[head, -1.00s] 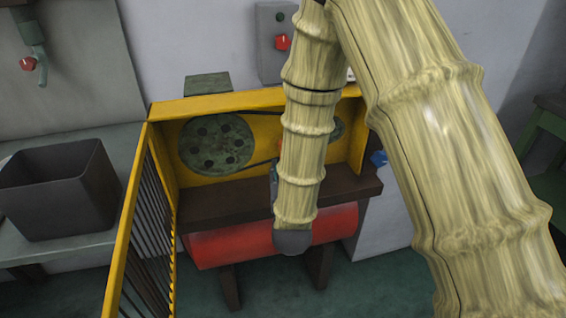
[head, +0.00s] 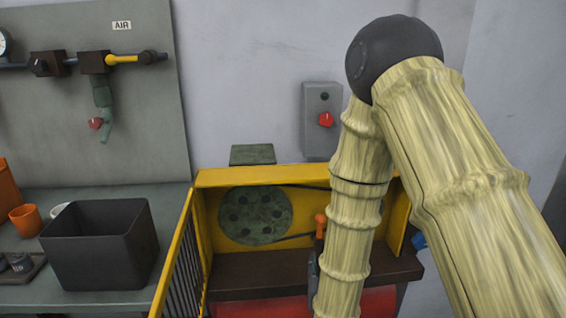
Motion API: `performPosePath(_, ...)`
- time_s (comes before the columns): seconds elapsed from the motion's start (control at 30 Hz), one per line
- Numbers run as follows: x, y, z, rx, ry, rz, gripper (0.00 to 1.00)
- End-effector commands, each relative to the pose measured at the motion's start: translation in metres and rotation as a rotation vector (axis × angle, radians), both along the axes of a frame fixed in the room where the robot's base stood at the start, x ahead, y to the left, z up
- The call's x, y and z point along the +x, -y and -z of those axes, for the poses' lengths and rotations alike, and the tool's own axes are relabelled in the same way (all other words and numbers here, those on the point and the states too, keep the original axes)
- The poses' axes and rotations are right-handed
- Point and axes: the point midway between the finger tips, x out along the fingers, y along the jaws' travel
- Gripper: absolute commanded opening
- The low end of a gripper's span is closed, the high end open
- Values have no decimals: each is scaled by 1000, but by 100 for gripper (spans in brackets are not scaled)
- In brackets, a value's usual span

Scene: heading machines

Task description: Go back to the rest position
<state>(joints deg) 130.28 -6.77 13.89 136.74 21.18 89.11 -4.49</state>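My arm comes in from the lower right, bends at a dark elbow near the top, and its forearm runs down in front of the machine. The forearm's lower end leaves the bottom edge of the head view. My gripper is not visible, so I cannot tell what its fingers do. Behind the forearm stands the yellow-framed machine (head: 290,178) with a green pulley wheel (head: 255,215), a belt and a red cylinder (head: 378,302) low down. An orange-knobbed lever (head: 320,226) stands just left of the forearm.
The machine's barred yellow guard (head: 178,262) stands open at left. A dark bin (head: 100,250), orange cup (head: 26,219) and small tray (head: 18,268) are on the grey bench (head: 165,205). A switch box (head: 322,100) with a red knob and an air-line panel (head: 150,95) are on the wall.

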Motion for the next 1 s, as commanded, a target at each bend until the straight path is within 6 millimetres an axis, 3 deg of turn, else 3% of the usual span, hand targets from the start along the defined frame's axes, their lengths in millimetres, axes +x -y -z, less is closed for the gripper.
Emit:
performPosePath(0.27,-58,28,104,37,-381,-28,37)
performPosePath(0.5,-141,52,183,68,-726,-44,37)
performPosePath(0.7,-229,72,229,94,-1011,-49,37)
performPosePath(0.9,-314,89,252,112,-1257,-51,37)
performPosePath(1.0,-343,95,257,119,-1339,-50,37)
